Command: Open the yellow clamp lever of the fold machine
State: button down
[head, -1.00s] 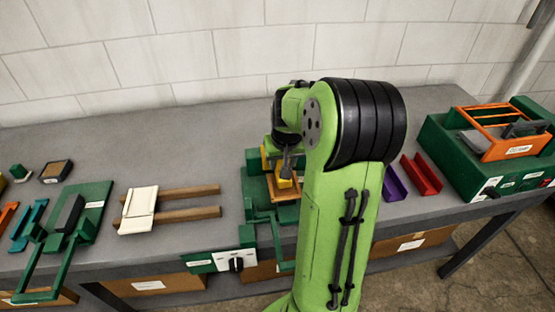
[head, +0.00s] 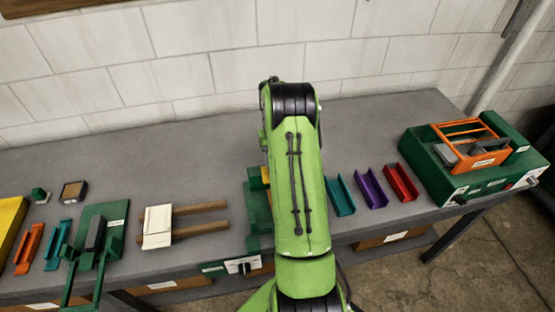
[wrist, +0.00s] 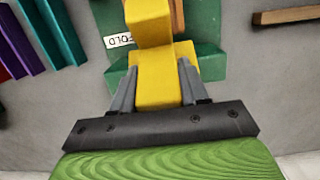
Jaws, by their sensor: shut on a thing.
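The green fold machine (wrist: 207,62), labelled FOLD, shows in the wrist view. Its yellow clamp lever (wrist: 150,28) is a chunky block that runs down between my fingers. My gripper (wrist: 158,72) is shut on the lever, with one grey finger against each side. In the head view my arm hides most of the fold machine (head: 256,205); only its left edge and a bit of yellow show. My gripper is hidden there. I cannot tell the lever's angle.
Teal (head: 340,197), purple (head: 371,189) and red (head: 401,182) channels lie right of my arm. A green machine with an orange frame (head: 470,152) stands at the far right. A cream plate (head: 157,225) with wooden bars lies left. The bench (head: 190,150) is clear behind.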

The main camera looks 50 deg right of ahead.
jog(key=shift+w+d+r, duration=0.2)
jog(key=shift+w+d, duration=0.4)
jog(key=shift+w, duration=0.3)
dwell(0.6)
jog(key=c, duration=0.7)
grip_release()
jog(key=shift+f, duration=0.15)
jog(key=shift+o, duration=0.2)
notch_tip(320, 180, up, 16)
jog(key=w+d+p, duration=0.1)
jog(key=w, duration=0.1)
jog(key=shift+d+f, duration=0.15)
jog(key=shift+f, duration=0.05)
